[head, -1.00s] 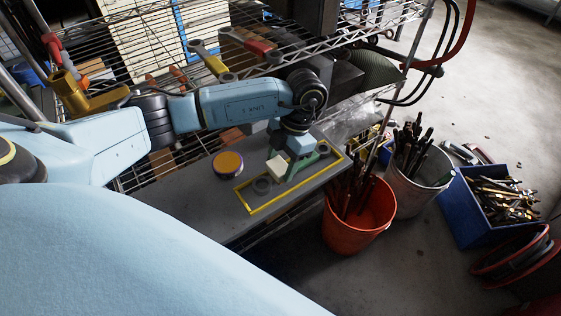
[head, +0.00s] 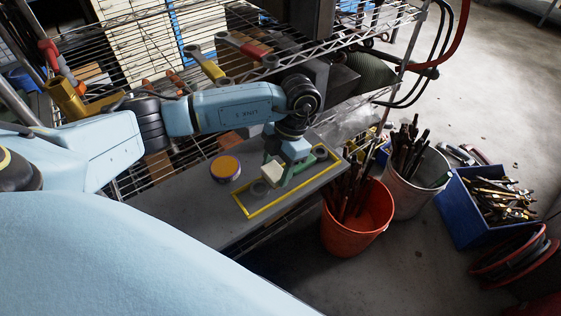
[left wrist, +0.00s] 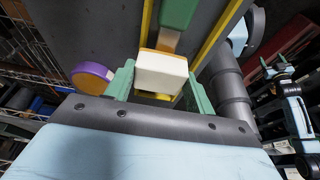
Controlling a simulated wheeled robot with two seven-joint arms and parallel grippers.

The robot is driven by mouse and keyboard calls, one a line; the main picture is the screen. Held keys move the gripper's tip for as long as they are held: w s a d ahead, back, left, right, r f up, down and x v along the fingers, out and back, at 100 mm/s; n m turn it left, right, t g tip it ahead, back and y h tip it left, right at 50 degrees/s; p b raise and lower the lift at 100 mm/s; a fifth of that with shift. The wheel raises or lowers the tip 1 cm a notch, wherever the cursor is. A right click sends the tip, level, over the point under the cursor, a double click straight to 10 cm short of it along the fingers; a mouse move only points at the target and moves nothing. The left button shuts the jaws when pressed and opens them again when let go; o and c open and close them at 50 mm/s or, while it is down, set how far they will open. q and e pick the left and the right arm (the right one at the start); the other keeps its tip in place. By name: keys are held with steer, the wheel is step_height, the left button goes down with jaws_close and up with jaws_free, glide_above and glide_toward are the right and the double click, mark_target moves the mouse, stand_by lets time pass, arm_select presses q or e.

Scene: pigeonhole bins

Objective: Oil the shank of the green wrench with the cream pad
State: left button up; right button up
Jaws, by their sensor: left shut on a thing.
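The green wrench (head: 304,174) lies on the grey bench inside a yellow outline, with a grey ring at each end. My left gripper (left wrist: 162,88) is shut on the cream pad (left wrist: 162,72), one green finger on either side. In the head view the pad (head: 271,173) is over the wrench's near left part, close to that ring. Contact under the pad is hidden. What looks like my right gripper (left wrist: 277,76) is small at the right edge; its jaws are unclear.
A purple tin with an orange top (head: 226,168) stands left of the outline. Wire shelving (head: 250,60) holding more wrenches is behind. An orange bucket (head: 358,225), a white bucket (head: 415,185) and a blue crate (head: 488,205) stand on the floor to the right.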

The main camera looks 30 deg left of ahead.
arm_select(q)
steer(key=shift+w+d+f+b, duration=0.1)
steer(key=shift+w+d+b, duration=0.15)
steer(key=shift+w+b, duration=0.25)
steer(key=shift+w+d+b, duration=0.2)
steer(key=shift+w+b, duration=0.15)
steer(key=shift+w, duration=0.15)
steer(key=shift+s, duration=0.1)
steer(key=shift+s+a+p, duration=0.1)
steer(key=shift+a+p, duration=0.05)
steer(key=shift+p, duration=0.15)
steer(key=shift+s+a+p, duration=0.3)
steer(key=shift+s+p, duration=0.15)
steer(key=shift+s, duration=0.35)
steer(key=shift+w+d+b, duration=0.25)
steer(key=shift+w+b, duration=0.15)
steer(key=shift+w, duration=0.1)
steer(key=shift+w+d+b, duration=0.2)
steer(key=shift+w+b, duration=0.2)
steer(key=shift+w, duration=0.1)
steer(key=shift+s+a+p, duration=0.25)
steer(key=shift+s+p, duration=0.15)
steer(key=shift+s, duration=0.1)
steer(key=shift+r, duration=0.2)
